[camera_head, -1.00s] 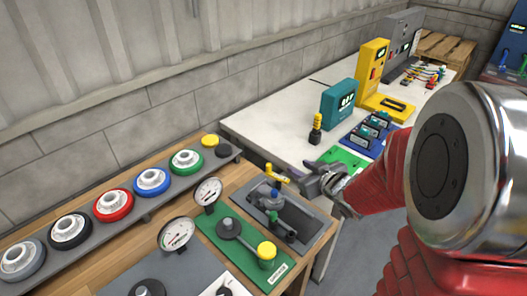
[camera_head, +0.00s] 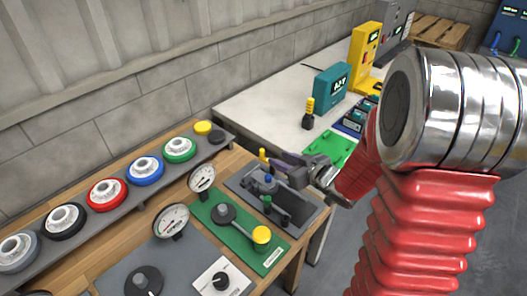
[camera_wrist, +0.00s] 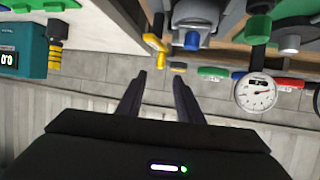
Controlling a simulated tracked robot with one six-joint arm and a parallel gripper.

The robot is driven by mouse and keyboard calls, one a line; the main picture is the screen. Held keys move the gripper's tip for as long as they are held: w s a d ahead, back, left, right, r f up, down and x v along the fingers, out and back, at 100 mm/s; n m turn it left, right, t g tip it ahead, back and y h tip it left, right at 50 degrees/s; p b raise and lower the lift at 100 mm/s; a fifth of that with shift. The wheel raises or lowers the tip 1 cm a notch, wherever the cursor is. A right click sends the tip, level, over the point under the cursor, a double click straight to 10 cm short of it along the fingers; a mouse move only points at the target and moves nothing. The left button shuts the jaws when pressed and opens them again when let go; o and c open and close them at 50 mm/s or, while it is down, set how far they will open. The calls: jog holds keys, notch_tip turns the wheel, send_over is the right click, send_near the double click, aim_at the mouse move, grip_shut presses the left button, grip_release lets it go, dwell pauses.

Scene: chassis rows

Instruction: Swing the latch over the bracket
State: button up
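A grey metal mechanism (camera_head: 258,186) sits in a dark grey tray (camera_head: 314,216) on the wooden bench. It has a yellow handle (camera_head: 262,155), a blue knob (camera_head: 268,179) and a green knob (camera_head: 267,201). I cannot tell which parts are the latch and the bracket. My gripper (camera_head: 280,161) is over the tray's back edge, close to the yellow handle. In the wrist view its two dark fingers (camera_wrist: 160,78) are apart with nothing between them. The yellow handle (camera_wrist: 156,48) and blue knob (camera_wrist: 192,40) show beyond the fingertips. My gripper partly hides the mechanism in the head view.
A green board with a yellow-knobbed lever (camera_head: 262,236) lies in front of the tray. Two gauges (camera_head: 202,178) stand to the left. A rail of coloured round parts (camera_head: 145,169) runs behind them. A white table (camera_head: 265,106) with a teal box (camera_head: 331,88) stands behind.

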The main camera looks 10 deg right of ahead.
aim_at(263, 151)
jog(key=x, duration=1.2)
jog(key=shift+d, duration=0.1)
grip_shut()
jog(key=shift+d, duration=0.15)
